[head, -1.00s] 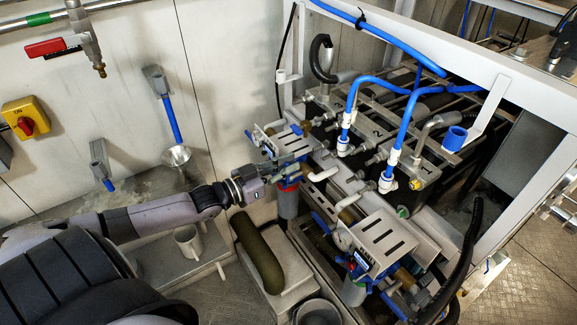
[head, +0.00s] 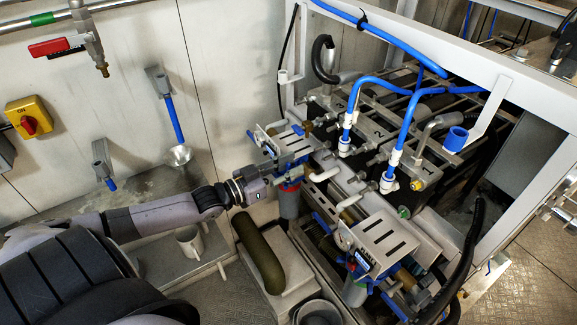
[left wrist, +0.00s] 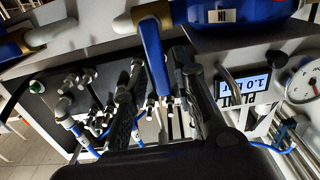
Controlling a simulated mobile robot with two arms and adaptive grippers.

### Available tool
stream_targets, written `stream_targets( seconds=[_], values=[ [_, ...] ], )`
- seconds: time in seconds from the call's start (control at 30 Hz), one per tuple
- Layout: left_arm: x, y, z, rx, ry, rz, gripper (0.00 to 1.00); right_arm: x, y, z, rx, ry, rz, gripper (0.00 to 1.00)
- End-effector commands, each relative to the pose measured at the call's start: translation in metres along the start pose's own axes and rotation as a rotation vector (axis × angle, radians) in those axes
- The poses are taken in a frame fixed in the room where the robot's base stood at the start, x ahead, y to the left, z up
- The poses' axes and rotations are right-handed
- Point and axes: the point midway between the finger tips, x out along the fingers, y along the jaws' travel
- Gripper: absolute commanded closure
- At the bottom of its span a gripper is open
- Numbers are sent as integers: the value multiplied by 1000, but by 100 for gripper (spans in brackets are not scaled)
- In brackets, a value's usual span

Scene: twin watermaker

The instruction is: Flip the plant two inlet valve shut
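My left gripper (head: 286,177) is at the rear filter unit (head: 290,148) in the head view, over its blue housing. In the left wrist view its two dark fingers (left wrist: 160,68) stand apart. A blue lever handle (left wrist: 154,55) hangs between them, closer to the right finger, with a gap at the left one. The lever comes off a brass fitting beside a blue filter head (left wrist: 235,12) marked IN. A display plate (left wrist: 248,88) reads PLANT; its number is not legible. My right gripper is not in view.
A second filter unit (head: 378,238) stands nearer, to the right. White frame bars (head: 480,65) and blue hoses (head: 405,120) rise behind. A gauge (left wrist: 302,85) is beside the display.

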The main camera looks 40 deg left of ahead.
Motion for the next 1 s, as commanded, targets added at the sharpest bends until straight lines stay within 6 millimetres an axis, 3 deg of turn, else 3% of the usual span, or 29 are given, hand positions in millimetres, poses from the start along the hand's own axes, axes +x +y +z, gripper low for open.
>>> stream_targets(
  seconds=[0.27, 0.7, 1.0],
  values=[
    [-15, -3, -1, 3, 0, -5, 68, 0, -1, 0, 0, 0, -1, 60],
    [-65, 1, 0, 1, -2, -2, 68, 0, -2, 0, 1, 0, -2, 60],
    [-79, 2, -1, 2, 1, 0, 68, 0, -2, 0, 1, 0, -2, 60]
  ],
)
